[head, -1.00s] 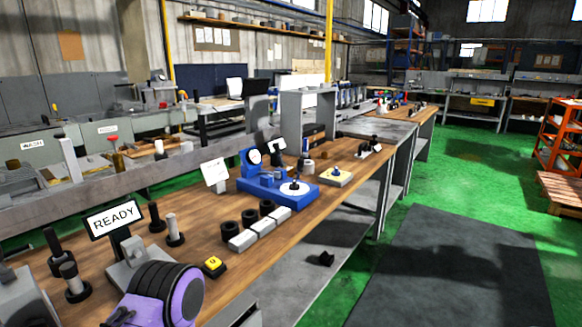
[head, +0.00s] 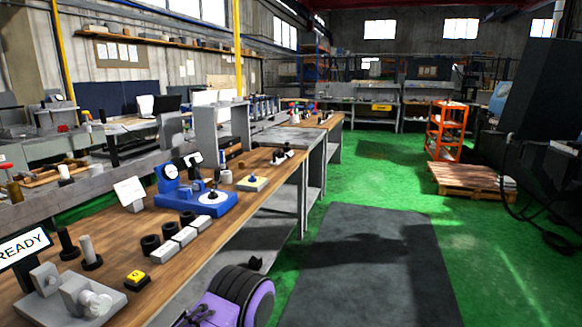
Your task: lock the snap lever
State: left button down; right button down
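No snap lever can be picked out for sure at this size. A blue bench device (head: 204,203) with a round dial and a white disc stands on the wooden bench (head: 192,268). Small dark parts on it are too small to read as a lever. A grey fixture (head: 42,313) with two upright blocks and a pale round knob sits at the near left end of the bench. Neither of my grippers shows. A purple and black part of my arm is at the bottom edge, beside the bench front.
A READY sign (head: 22,246), dark and grey posts, a yellow button box (head: 137,280), white blocks (head: 180,238) and black rings stand on the bench. The green floor with a dark mat (head: 375,265) is open to the right. An orange rack (head: 446,130) and pallet (head: 468,180) stand farther back.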

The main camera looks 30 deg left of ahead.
aim_at(217, 172)
jog(key=z, duration=0.4)
jog(key=i, duration=1)
jog(key=u, duration=1.2)
